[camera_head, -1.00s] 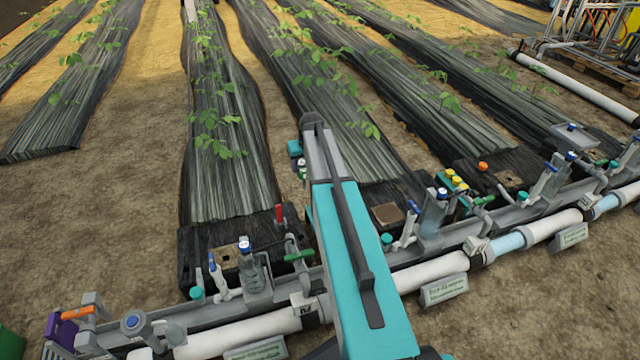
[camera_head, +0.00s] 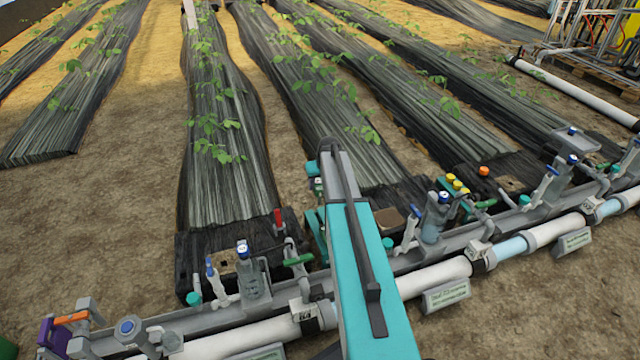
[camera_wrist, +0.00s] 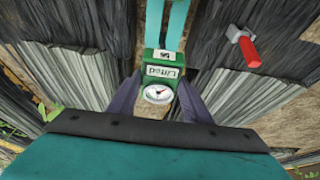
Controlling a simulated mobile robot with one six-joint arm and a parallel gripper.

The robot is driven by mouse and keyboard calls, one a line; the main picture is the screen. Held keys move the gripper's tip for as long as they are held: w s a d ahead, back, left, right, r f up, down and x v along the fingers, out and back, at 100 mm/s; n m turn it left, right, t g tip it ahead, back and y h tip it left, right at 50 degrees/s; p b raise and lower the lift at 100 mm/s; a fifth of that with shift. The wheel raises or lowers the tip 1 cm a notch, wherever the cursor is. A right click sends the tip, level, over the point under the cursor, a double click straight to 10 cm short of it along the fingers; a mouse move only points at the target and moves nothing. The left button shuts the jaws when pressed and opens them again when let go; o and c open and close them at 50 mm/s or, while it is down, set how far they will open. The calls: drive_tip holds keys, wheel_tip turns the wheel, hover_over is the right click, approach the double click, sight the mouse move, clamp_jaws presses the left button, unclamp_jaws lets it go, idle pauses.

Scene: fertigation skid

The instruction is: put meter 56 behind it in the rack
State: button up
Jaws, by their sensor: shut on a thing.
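In the wrist view, my gripper (camera_wrist: 160,103) is shut on a small green meter (camera_wrist: 164,66) with a round white dial and a printed label. A number tag above the label looks like 56 but is too small to read surely. In the head view the meter (camera_head: 318,186) shows only partly, beside the far end of my teal arm. It is held above the ground past the pipe, right of a strip of black film. My fingers are mostly hidden there. I cannot make out a rack for certain in either view.
A white pipe (camera_head: 440,272) with valves, bottles and number tags runs across the front. A red-handled valve (camera_head: 278,217) stands left of my arm; a red handle (camera_wrist: 250,52) also shows in the wrist view. Plant rows on black film (camera_head: 215,130) lie beyond, with bare soil between.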

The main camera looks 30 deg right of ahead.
sight(320, 200)
drive_tip(key=shift+f, duration=0.2)
wheel_tip(320, 200, down, 12)
drive_tip(key=b, duration=0.6)
idle(1.3)
idle(1.4)
drive_tip(key=shift+f, duration=2.05)
drive_tip(key=o, duration=1.2)
drive_tip(key=shift+r, duration=0.1)
drive_tip(key=shift+r+p, duration=2.55)
drive_tip(key=shift+r, duration=1.35)
